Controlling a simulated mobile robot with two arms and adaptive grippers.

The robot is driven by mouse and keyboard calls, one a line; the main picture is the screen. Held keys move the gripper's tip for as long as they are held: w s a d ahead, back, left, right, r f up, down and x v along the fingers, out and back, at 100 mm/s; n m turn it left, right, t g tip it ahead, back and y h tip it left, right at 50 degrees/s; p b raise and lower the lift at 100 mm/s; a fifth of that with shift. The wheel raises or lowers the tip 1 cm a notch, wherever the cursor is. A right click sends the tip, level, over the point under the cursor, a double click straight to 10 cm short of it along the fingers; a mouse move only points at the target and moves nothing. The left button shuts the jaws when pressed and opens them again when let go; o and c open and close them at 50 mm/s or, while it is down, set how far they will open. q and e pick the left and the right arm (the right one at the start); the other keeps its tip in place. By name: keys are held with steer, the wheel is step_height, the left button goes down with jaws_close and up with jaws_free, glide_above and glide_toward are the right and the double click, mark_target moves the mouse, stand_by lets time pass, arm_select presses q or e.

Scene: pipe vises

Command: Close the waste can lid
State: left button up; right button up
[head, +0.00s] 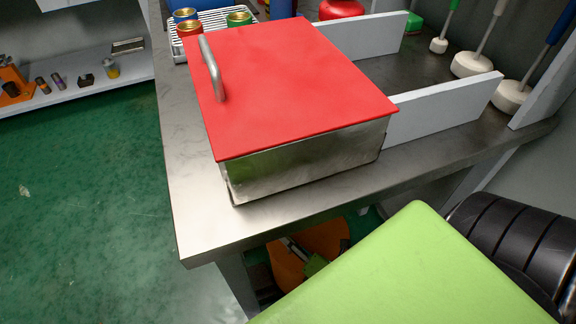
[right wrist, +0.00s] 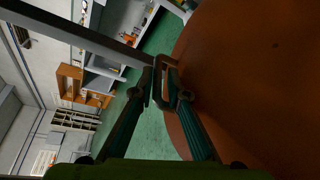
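A rounded orange piece (head: 325,236), which looks like the waste can lid, shows under the bench in the head view, partly hidden by the bench edge and a dark green gripper part in front of it. In the right wrist view a broad brown-orange surface (right wrist: 260,80) fills the right side, with a small loop handle (right wrist: 160,101) at its left edge. My right gripper (right wrist: 166,90) has its fingertips close together at this handle; I cannot tell whether they are clamped on it. The can's body is mostly hidden. My left gripper is not in view.
A metal bench (head: 200,222) above the orange piece carries a steel box with a red lid (head: 290,80), closed. Grey dividers (head: 440,108) and plungers (head: 470,66) stand to its right. A grey shelf (head: 85,85) is at the left. The green floor (head: 80,200) is clear.

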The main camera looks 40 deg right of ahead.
steer(key=v, duration=1.2)
steer(key=shift+f, duration=0.1)
stand_by(0.4)
